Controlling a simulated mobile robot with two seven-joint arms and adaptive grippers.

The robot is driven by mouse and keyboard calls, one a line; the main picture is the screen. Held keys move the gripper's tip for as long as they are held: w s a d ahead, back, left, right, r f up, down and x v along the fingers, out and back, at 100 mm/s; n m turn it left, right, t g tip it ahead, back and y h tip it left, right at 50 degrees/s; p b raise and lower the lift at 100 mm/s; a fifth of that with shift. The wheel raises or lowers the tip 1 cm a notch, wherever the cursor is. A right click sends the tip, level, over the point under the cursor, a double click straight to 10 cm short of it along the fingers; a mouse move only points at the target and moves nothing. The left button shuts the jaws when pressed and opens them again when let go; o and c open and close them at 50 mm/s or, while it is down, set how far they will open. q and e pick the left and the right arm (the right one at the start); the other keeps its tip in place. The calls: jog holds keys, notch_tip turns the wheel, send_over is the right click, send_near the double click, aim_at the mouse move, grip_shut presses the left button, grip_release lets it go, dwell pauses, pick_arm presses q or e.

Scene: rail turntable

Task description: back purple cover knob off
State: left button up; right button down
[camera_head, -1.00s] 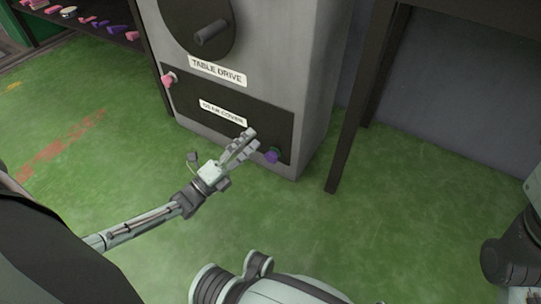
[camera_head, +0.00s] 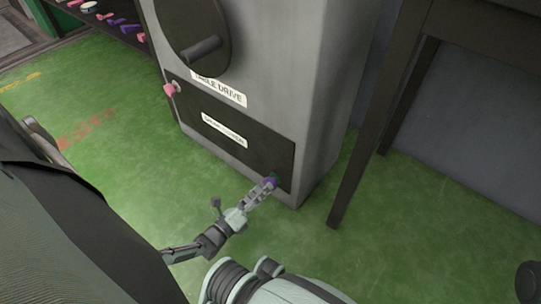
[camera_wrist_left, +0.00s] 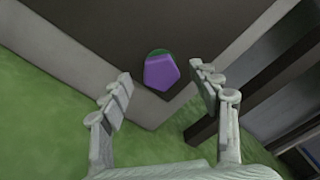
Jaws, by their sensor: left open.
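The purple cover knob (camera_head: 270,182) sits at the lower right corner of the dark gear cover (camera_head: 228,128) on the grey cabinet. In the left wrist view the purple knob (camera_wrist_left: 161,72) has a green part behind its upper edge. My left gripper (camera_head: 263,188) is at the knob in the head view and partly covers it. In the left wrist view its open fingers (camera_wrist_left: 160,88) stand on either side of the knob, with gaps to both. A pink knob (camera_head: 170,89) is at the cover's upper left corner. My right gripper is not in view.
A dark disc with a crank handle (camera_head: 204,48) is above the cover. A dark table leg (camera_head: 381,110) stands right of the cabinet (camera_head: 325,100). A shelf with several pink and purple items (camera_head: 110,20) is at the upper left. The green floor (camera_head: 110,140) is clear in front.

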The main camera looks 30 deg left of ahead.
aim_at(272, 183)
pick_arm(q)
jog(key=shift+w+d+b, duration=0.15)
jog(key=shift+w+b, duration=0.25)
jog(key=shift+w, duration=1.75)
jog(key=shift+c, duration=0.6)
jog(key=c, duration=1)
jog(key=shift+c, duration=0.2)
